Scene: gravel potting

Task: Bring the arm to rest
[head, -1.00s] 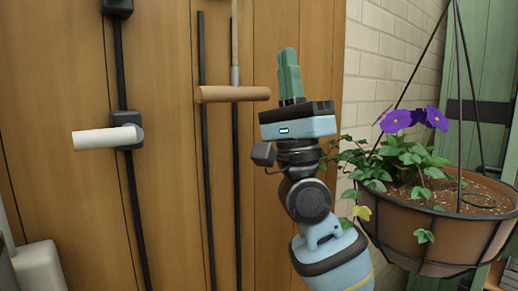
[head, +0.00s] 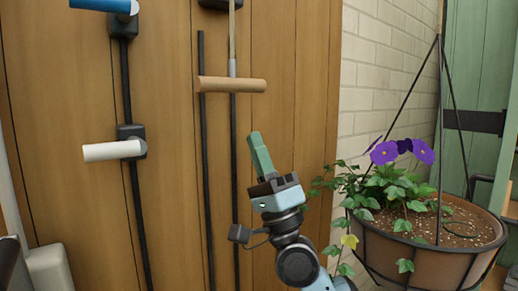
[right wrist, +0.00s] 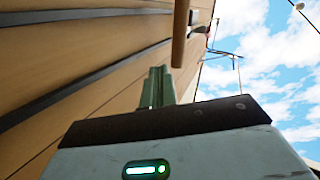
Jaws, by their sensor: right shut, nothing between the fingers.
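My right gripper (head: 261,152) stands upright in the middle of the head view, in front of the wooden wall (head: 165,215). Its green fingers are together and hold nothing. They also show together in the right wrist view (right wrist: 158,88), pointing up along the wall. A wooden handle (head: 232,85) on the wall is above the fingertips and apart from them in the head view. My left gripper is not in view.
A hanging planter (head: 430,262) with purple flowers (head: 402,151) is to the right, its leaves close to my right wrist. A white peg (head: 112,151) and a blue peg (head: 100,5) stick out from dark rails at left. A pale brick wall (head: 372,90) is behind the planter.

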